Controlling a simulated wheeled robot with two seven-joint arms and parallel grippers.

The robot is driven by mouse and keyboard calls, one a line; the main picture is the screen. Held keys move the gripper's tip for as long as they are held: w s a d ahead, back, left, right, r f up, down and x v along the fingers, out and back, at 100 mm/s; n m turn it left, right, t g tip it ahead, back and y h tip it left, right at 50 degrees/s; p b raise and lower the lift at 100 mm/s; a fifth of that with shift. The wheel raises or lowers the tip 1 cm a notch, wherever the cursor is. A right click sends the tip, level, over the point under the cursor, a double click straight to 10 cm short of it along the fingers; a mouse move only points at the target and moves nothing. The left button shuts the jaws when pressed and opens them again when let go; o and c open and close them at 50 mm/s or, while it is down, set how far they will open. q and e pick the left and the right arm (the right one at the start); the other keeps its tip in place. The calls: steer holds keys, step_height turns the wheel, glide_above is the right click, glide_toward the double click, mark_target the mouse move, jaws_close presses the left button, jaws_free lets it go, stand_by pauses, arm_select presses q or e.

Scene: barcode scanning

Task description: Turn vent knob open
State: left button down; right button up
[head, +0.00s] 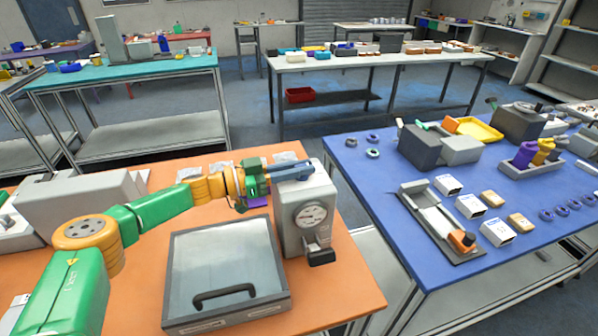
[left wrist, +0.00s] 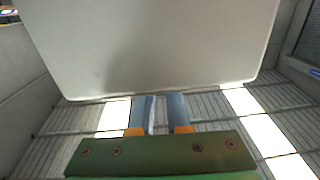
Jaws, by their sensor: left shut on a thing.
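A grey machine (head: 308,199) with a round dial gauge (head: 311,216) and a dark spout-like part (head: 319,252) on its front stands on the orange table. My left gripper (head: 293,171) reaches across from the left with its blue fingers at the top of this machine. The vent knob itself is hidden by the fingers. In the left wrist view, the two fingers (left wrist: 160,112) stand a small gap apart, and their tips are lost behind the edge of a pale grey panel (left wrist: 155,50). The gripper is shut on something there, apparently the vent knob. My right gripper is out of view.
A box with a glass lid and black handle (head: 224,294) sits in front of the machine. A blue table (head: 350,172) with small boxes, rings and a yellow tray (head: 472,129) stands to the right. Small packets lie behind my left arm.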

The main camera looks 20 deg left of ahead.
arm_select(q)
steer(key=shift+m+g+h, duration=0.3)
steer(key=shift+m+g, duration=0.1)
steer(key=shift+g, duration=0.1)
steer(key=c, duration=0.9)
jaws_free()
steer(key=shift+d, duration=0.1)
steer(key=shift+w+d, duration=0.1)
steer(key=shift+w, duration=0.05)
steer(key=b+v, duration=0.2)
steer(key=v, duration=0.5)
steer(key=shift+f+b, duration=0.1)
steer(key=shift+b, duration=0.2)
